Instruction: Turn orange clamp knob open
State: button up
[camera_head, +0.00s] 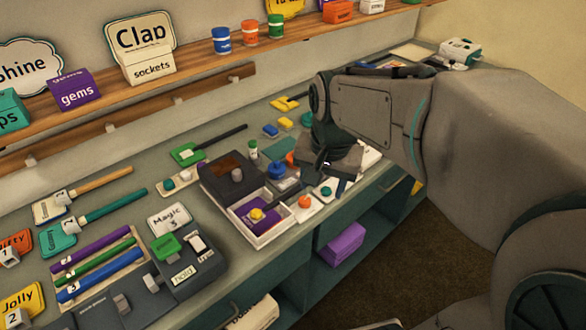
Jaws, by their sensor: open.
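A round orange knob (305,202) sits on a small white plate near the front edge of the counter, just right of a white tray. My gripper (324,188) points down over the counter, just right of and behind the front knob. It is open, with nothing seen between its fingers. My arm comes in from the right and hides the counter behind it.
A dark box (216,187) stands behind the tray. The counter is crowded. A purple block (343,244) lies on the shelf below.

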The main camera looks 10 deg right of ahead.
aim_at(305, 199)
jog(key=w+f+m+g+b, duration=0.2)
jog(key=w+f+m, duration=0.2)
jog(key=w+m, duration=0.7)
jog(key=f, duration=0.4)
jog(key=w+f+n, duration=0.1)
jog(key=f, duration=0.4)
jog(key=f+n+p, duration=0.1)
jog(key=f, duration=0.4)
jog(key=shift+w+f, duration=0.1)
jog(key=shift+w, duration=0.3)
jog(key=c, duration=1)
